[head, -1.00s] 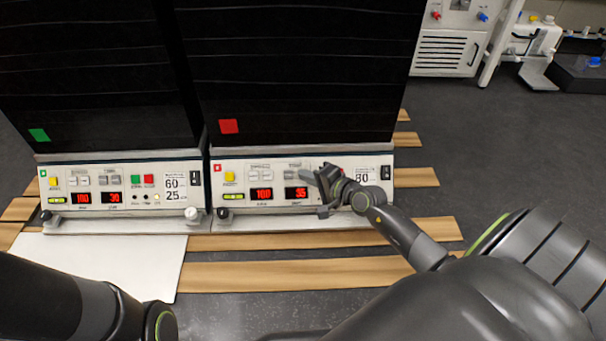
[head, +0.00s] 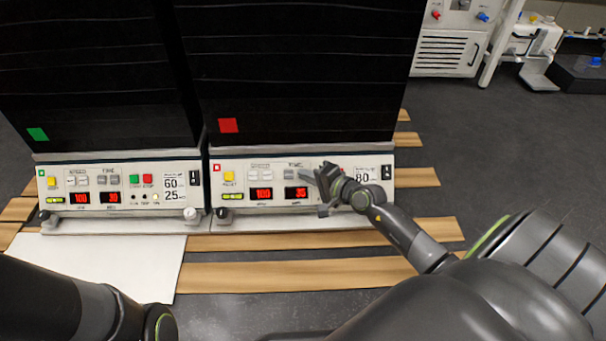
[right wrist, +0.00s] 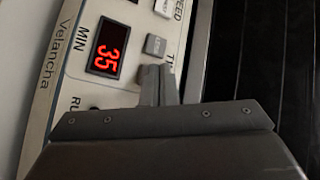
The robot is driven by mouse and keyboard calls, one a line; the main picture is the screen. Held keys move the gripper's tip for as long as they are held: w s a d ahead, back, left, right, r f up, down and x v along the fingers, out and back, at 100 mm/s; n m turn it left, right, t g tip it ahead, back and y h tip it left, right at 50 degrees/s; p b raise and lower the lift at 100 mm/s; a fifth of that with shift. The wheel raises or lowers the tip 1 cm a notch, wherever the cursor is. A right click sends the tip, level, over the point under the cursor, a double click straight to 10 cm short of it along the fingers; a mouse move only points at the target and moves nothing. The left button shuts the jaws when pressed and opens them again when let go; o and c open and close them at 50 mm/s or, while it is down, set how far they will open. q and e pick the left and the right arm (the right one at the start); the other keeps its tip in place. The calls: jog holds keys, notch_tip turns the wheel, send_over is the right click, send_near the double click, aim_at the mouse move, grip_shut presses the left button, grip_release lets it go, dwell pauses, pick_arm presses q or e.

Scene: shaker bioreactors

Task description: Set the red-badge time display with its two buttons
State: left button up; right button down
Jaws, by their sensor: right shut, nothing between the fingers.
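The red-badge shaker's control panel (head: 240,199) is at the centre of the head view, under a dark housing with a red square (head: 228,125). Its time display (head: 296,193) reads 35; in the right wrist view the time display (right wrist: 107,48) also reads 35, above the label MIN. One grey time button (right wrist: 154,45) shows clear of my fingers; the other is hidden behind them. My right gripper (head: 318,178) is shut and empty, its fingertips (right wrist: 157,72) at the panel by the time buttons. I cannot tell whether they touch. My left gripper is out of view; only my left arm shows.
The red-badge speed display (head: 261,193) reads 100. A green-badge shaker (head: 120,190) stands close on the left, with displays reading 100 and 30. A white sheet (head: 110,262) and wooden slats (head: 300,272) lie in front. Lab equipment (head: 450,40) stands at the back right.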

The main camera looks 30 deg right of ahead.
jog(key=shift+w+d+f+b, duration=0.15)
jog(key=shift+w+f+b, duration=0.15)
jog(key=shift+b, duration=0.15)
dwell(0.3)
jog(key=shift+s+r, duration=0.1)
jog(key=shift+s+a+r+p, duration=0.3)
jog(key=shift+s+r+p, duration=0.2)
jog(key=shift+p, duration=0.35)
jog(key=s+a+r+p, duration=0.1)
jog(key=p, duration=0.1)
jog(key=s+a+r+p, duration=0.1)
jog(key=s+r+p, duration=0.1)
jog(key=shift+r, duration=0.15)
dwell(0.3)
dwell(0.5)
